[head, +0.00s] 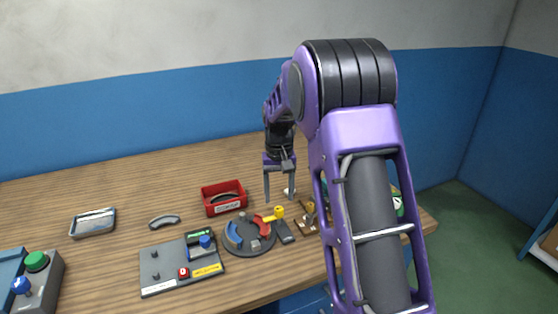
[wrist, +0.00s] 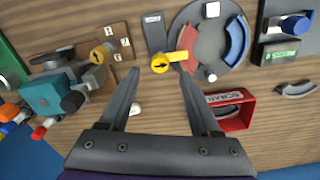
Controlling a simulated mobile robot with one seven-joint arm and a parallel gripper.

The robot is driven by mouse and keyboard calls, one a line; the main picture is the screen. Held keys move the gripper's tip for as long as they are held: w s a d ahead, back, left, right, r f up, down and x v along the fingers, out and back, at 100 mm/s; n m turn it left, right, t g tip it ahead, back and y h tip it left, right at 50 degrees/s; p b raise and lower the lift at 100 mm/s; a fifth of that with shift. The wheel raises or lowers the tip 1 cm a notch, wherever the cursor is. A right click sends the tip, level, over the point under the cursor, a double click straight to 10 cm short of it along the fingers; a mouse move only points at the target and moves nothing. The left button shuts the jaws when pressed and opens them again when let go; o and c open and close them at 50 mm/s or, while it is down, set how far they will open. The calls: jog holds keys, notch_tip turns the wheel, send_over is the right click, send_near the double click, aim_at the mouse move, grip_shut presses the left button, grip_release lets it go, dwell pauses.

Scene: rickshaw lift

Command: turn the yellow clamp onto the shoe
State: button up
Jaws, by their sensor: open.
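The yellow clamp (head: 275,214) has a round knob at the right edge of a dark round plate (head: 240,250). In the wrist view the clamp (wrist: 162,63) has a short arm pointing right, its tip at or over the edge of the red shoe (wrist: 189,60); contact is unclear. The red shoe also shows in the head view (head: 262,226). A blue shoe (wrist: 236,40) lies on the plate's other side. My gripper (wrist: 158,76) is open and empty, fingers apart, with the clamp just beyond the fingertips. In the head view my gripper (head: 279,193) hangs behind the clamp.
A red bin (head: 223,206) stands close by the plate. A wooden board with another yellow knob (wrist: 101,54) and a teal device (wrist: 50,95) are at the wrist view's left. A grey panel (head: 160,285) with buttons lies left of the plate.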

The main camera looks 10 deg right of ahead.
aim_at(279, 209)
notch_tip(279, 209, up, 13)
jog(key=p, duration=0.1)
jog(key=shift+f, duration=0.15)
